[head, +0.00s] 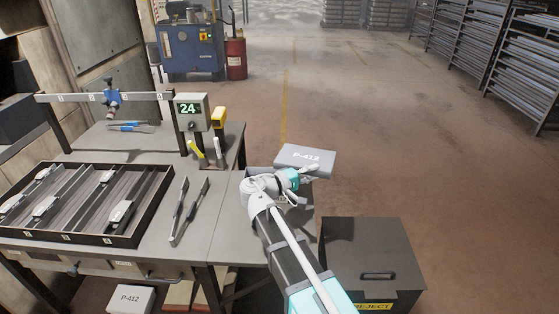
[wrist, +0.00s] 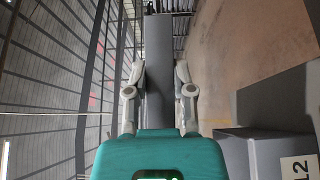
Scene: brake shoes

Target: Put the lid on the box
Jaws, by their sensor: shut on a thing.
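The lid (head: 318,162) is a flat grey slab marked P-412, seen just beyond my gripper (head: 294,178) in the head view. In the wrist view my gripper (wrist: 159,88) is shut on the lid (wrist: 158,60), which extends away from the fingers as a plain grey strip. A grey box (wrist: 255,155) with a white label ending in 12 shows at the lower right of the wrist view, apart from the fingers. In the head view my gripper and arm hide most of what lies below the lid, at the workbench's right end.
A dark reject bin (head: 372,240) stands right of the workbench (head: 222,212). A parts tray (head: 150,225), a caliper-like tool (head: 187,215) and a display reading 24 (head: 188,110) are on the bench. Another P-412 box (head: 130,298) lies below.

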